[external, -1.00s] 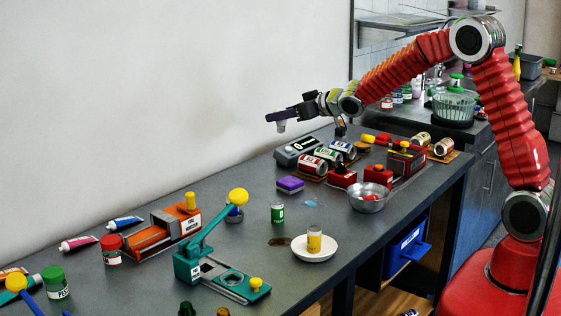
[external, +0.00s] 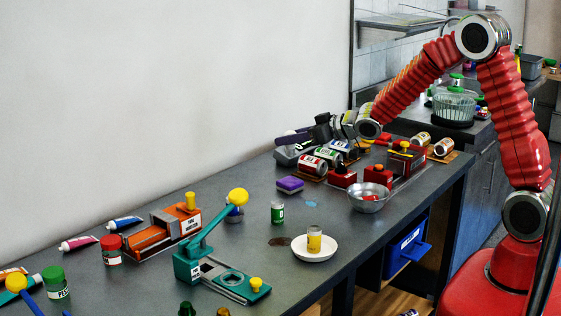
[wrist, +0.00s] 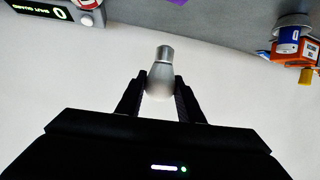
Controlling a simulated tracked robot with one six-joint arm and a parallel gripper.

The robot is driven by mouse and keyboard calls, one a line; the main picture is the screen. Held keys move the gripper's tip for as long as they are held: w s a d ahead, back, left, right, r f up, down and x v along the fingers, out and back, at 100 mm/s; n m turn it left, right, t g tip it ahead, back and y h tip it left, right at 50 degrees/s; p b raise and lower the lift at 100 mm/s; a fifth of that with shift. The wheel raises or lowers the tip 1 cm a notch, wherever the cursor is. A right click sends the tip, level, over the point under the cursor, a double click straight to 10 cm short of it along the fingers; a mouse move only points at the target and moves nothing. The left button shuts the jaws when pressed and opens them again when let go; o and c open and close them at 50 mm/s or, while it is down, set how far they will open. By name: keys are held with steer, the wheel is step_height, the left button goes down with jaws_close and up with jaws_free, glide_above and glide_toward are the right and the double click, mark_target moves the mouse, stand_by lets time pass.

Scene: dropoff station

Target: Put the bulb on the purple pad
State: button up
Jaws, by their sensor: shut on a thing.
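My gripper (wrist: 161,95) is shut on the bulb (wrist: 160,75). In the wrist view the bulb is pale, with its rounded end between the fingers and its grey cap pointing up the picture. In the external view my gripper (external: 291,138) is over the far edge of the table, by the grey scale; the bulb cannot be made out there. A purple pad-like block (external: 290,184) lies on the table below and in front of my gripper. A sliver of purple (wrist: 177,2) shows at the wrist view's top edge.
The grey scale (wrist: 45,12) has a lit display. Cans (external: 312,165) and red devices (external: 377,175) stand right of the purple block. A metal bowl (external: 369,199), a green jar (external: 277,212) and a white plate (external: 314,252) are nearer the front. Bare tabletop lies left of the block.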

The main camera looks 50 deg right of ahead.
mark_target(290, 150)
steer(key=shift+f, duration=1.85)
steer(key=shift+f, duration=1.85)
steer(key=shift+f, duration=0.1)
steer(key=o, duration=0.8)
steer(key=shift+o, duration=0.2)
steer(key=shift+s+d+r, duration=0.1)
steer(key=shift+s+r, duration=0.15)
steer(key=shift+s, duration=0.05)
steer(key=v, duration=1.1)
steer(key=shift+s, duration=0.15)
